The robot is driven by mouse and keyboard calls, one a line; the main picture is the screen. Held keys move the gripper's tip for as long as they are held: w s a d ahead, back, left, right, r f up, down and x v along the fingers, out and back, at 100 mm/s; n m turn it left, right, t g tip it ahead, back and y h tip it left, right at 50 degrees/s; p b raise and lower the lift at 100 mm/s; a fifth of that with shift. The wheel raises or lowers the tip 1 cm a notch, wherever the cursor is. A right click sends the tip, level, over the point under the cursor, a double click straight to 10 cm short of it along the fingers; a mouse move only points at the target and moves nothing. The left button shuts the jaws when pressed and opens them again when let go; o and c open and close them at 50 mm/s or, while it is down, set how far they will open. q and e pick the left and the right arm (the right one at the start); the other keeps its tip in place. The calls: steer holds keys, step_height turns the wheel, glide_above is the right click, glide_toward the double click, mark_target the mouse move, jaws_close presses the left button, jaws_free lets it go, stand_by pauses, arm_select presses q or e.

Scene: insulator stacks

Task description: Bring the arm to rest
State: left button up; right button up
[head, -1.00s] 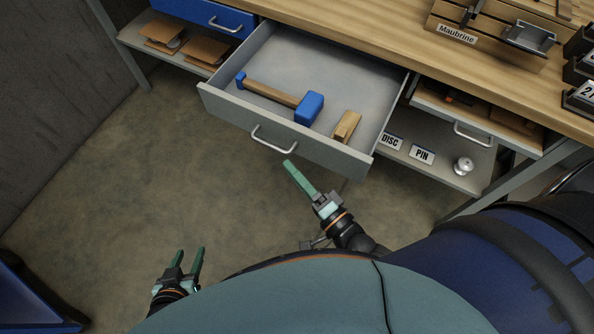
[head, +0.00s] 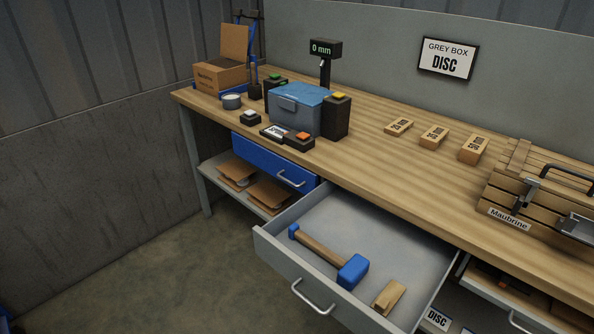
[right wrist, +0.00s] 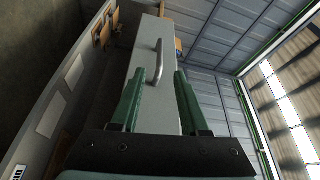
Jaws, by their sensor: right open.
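My right gripper (right wrist: 160,102) shows in the right wrist view with its two green fingers apart and nothing between them. Beyond the fingertips is the grey front of the open drawer with its handle (right wrist: 159,62); the gripper is apart from the handle as far as I can see. In the head view the grey drawer (head: 283,268) stands pulled out, holding a blue-headed mallet (head: 320,246) and a small wooden block (head: 389,297). Neither of my grippers shows in the head view.
The workbench (head: 400,172) carries a blue-lidded grey box (head: 297,108), a display reading 0 mm (head: 321,48), several labelled wooden blocks (head: 434,136) and a wooden fixture (head: 510,200). The open drawer juts over the floor.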

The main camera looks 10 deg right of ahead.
steer(key=s+d+f+n+g+h+p, duration=0.3)
steer(key=s+d+f+n+g+p, duration=0.1)
steer(key=n, duration=1)
steer(key=s+d+f+g, duration=0.1)
steer(key=s+d+g, duration=0.1)
steer(key=s+g, duration=0.1)
steer(key=shift+s+g+h, duration=0.15)
steer(key=shift+g+h, duration=0.25)
steer(key=shift+g, duration=0.3)
steer(key=shift+a+n, duration=0.2)
steer(key=shift+n, duration=0.1)
